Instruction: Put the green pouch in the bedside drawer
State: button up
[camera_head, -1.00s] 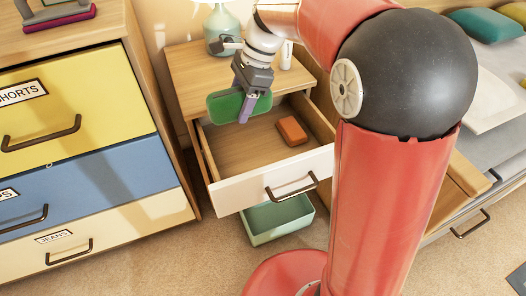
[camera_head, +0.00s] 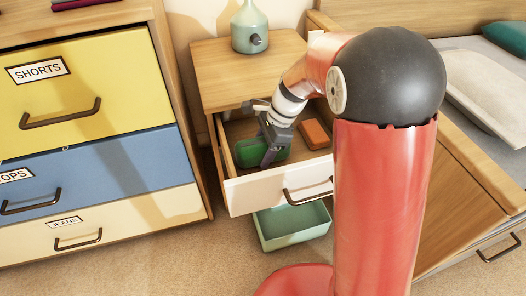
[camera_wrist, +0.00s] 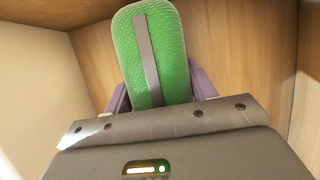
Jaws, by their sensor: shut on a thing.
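The green pouch (camera_head: 248,152) is inside the open bedside drawer (camera_head: 262,187), in its left part. In the wrist view the green pouch (camera_wrist: 172,60) shows a textured green face with a grey strip along it, between my purple fingers. My gripper (camera_head: 268,158) reaches down into the drawer and is shut on the pouch. The wrist view also shows my gripper (camera_wrist: 160,98), with the wooden drawer inside around it. I cannot tell whether the pouch touches the drawer floor.
An orange block (camera_head: 316,134) lies in the drawer's right part. A green bin (camera_head: 292,222) stands on the floor below. A green vase (camera_head: 249,28) stands on the nightstand top (camera_head: 215,70). A dresser (camera_head: 95,120) is at left, a bed at right.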

jog(key=shift+f, duration=0.2)
jog(key=o, duration=1.1)
jog(key=shift+c, duration=0.2)
jog(key=p+v, duration=0.2)
jog(key=v, duration=1)
jog(key=shift+d+r+p, duration=0.1)
jog(key=shift+r+p, duration=0.1)
jog(key=shift+p, duration=0.15)
jog(key=s+d+r+n+t+h, duration=0.2)
jog(key=s+d+n, duration=0.3)
jog(key=s, duration=0.5)
jog(key=s+d+r+n+t+h, duration=0.2)
jog(key=s+d+r+n+t, duration=0.1)
jog(key=s+n, duration=0.6)
jog(key=shift+s+d+n+t, duration=0.4)
jog(key=shift+s+d+t, duration=0.55)
jog(key=shift+s, duration=0.25)
